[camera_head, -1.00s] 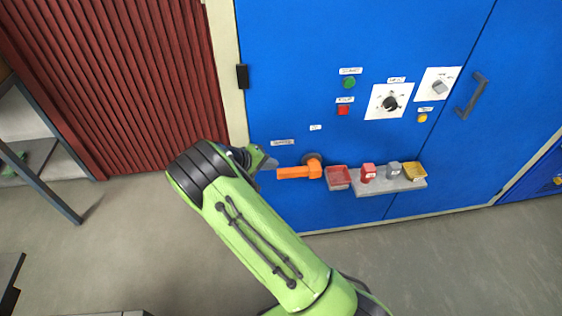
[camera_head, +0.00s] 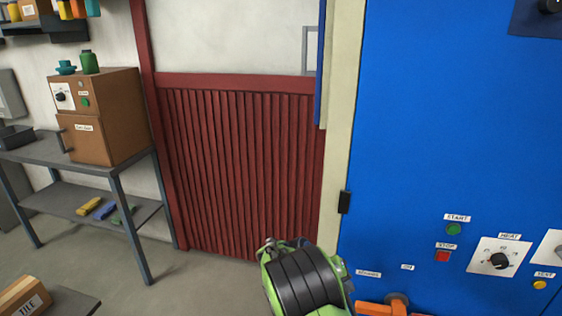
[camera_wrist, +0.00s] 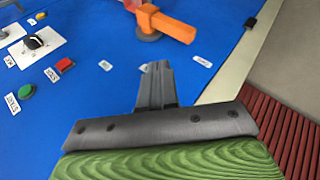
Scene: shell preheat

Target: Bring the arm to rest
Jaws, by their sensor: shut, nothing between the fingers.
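My gripper (camera_wrist: 157,72) shows in the wrist view with its fingers shut and empty, in front of the blue panel (camera_wrist: 105,100). The orange handle (camera_wrist: 165,22) on its dark round mount is beyond the fingertips, with a visible gap to them. In the head view my green arm with a black joint cover is at the bottom centre, left of the orange handle (camera_head: 376,309). My fingers cannot be made out there.
The blue cabinet front carries a green START button (camera_head: 453,229), a red STOP button (camera_head: 442,256) and a heat dial (camera_head: 499,260). A red ribbed panel (camera_head: 240,170) stands left of it. A metal bench (camera_head: 60,150) with a brown box oven (camera_head: 103,115) is further left.

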